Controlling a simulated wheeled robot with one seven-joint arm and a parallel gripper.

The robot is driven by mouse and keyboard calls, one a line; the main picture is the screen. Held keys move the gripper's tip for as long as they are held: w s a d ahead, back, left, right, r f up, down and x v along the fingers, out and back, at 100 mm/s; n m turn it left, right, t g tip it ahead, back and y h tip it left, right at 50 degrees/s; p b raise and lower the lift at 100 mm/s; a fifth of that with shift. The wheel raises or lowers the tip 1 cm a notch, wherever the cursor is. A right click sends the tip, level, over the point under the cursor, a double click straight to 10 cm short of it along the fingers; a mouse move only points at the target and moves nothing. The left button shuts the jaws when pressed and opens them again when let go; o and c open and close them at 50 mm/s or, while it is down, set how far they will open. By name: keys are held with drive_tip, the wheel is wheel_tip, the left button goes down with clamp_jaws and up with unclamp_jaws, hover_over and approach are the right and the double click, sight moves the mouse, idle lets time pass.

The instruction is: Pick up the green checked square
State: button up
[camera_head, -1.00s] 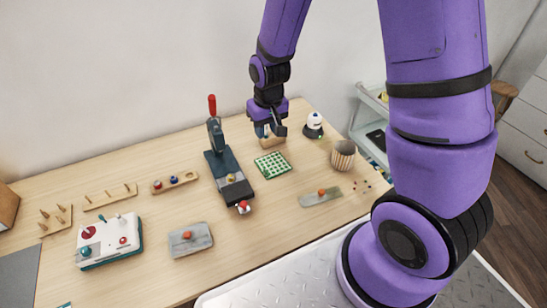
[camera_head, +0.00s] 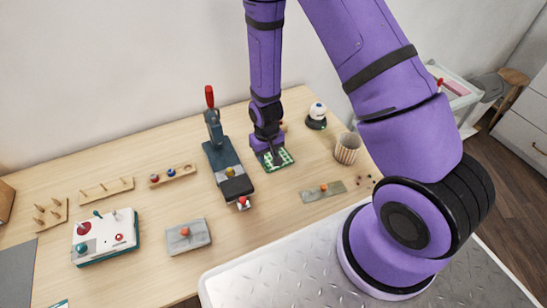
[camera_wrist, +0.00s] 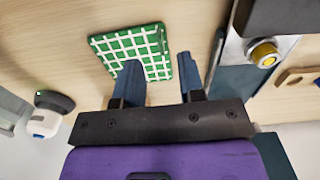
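The green checked square (camera_head: 286,156) lies flat on the wooden table, to the right of the dark lever press. In the wrist view the green square (camera_wrist: 128,47) shows white grid lines, and my left finger covers part of its near edge. My gripper (camera_head: 273,155) is over the square's left part in the head view. In the wrist view my gripper (camera_wrist: 159,62) is open, with its two blue fingers apart and nothing held between them. Whether the fingertips touch the square or the table cannot be told.
The lever press (camera_head: 222,160) with a red handle stands close on the left. A ribbed cup (camera_head: 347,148), a white-topped round device (camera_head: 316,116) and a small plate with an orange knob (camera_head: 323,191) are on the right. Bare table lies in front of the square.

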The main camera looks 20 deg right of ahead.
sight(268, 167)
drive_tip(key=shift+s+f, duration=0.2)
drive_tip(key=shift+f, duration=2.65)
clamp_jaws()
